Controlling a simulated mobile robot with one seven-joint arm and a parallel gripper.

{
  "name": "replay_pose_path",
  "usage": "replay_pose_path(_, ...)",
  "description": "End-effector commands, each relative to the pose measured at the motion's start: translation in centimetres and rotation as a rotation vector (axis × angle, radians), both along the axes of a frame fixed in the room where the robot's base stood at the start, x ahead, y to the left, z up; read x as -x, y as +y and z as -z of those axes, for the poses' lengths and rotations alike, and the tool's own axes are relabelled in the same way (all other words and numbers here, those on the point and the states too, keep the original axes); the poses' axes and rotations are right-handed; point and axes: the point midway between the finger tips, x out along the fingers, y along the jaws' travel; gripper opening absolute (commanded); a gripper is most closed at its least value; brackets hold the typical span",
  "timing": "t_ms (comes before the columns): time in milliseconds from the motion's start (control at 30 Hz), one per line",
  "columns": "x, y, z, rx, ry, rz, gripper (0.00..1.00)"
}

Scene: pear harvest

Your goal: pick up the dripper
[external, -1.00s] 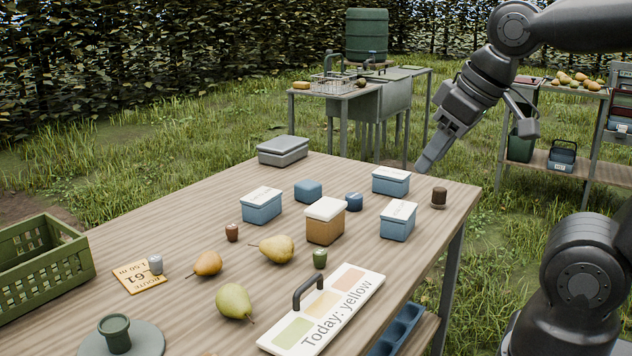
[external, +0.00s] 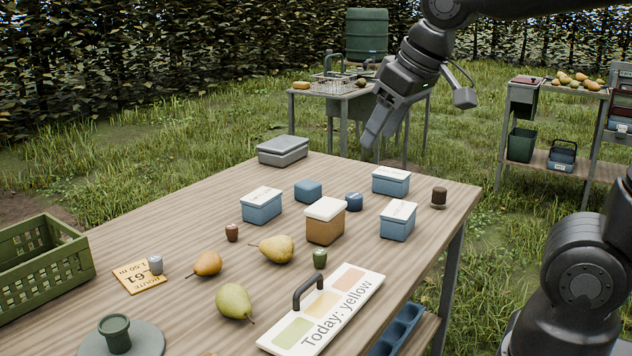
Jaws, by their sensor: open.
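No object is plainly labelled as the dripper, and I cannot tell for sure which one it is. Small capped pots stand on the table: a dark brown one (external: 439,197) near the right corner, a blue one (external: 354,201), a green one (external: 320,258), a red-brown one (external: 232,232) and a grey one (external: 156,265) on a yellow card. A green cup-like piece (external: 116,335) stands on a round grey-green base at the front left. My gripper (external: 383,140) is open and empty, pointing down, above and behind the table's far edge, apart from everything on it.
Blue lidded boxes (external: 262,208), a brown box with white lid (external: 325,223) and a grey case (external: 283,150) stand on the table (external: 150,232). Pears (external: 235,301), a sign with a handle (external: 325,312) and a green crate (external: 45,262) lie nearer. The table's left back is clear.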

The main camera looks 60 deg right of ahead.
Motion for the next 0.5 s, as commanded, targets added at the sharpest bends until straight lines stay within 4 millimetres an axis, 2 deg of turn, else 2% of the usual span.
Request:
replay_pose_path(33,-1.8,0.3,-0.1,0.0,0.009,0.004,0.54)
replay_pose_path(267,-9.4,1.5,0.0,0.0,0.026,0.029,0.54)
replay_pose_path(500,-17.5,3.4,1.9,0.002,0.041,0.055,0.54)
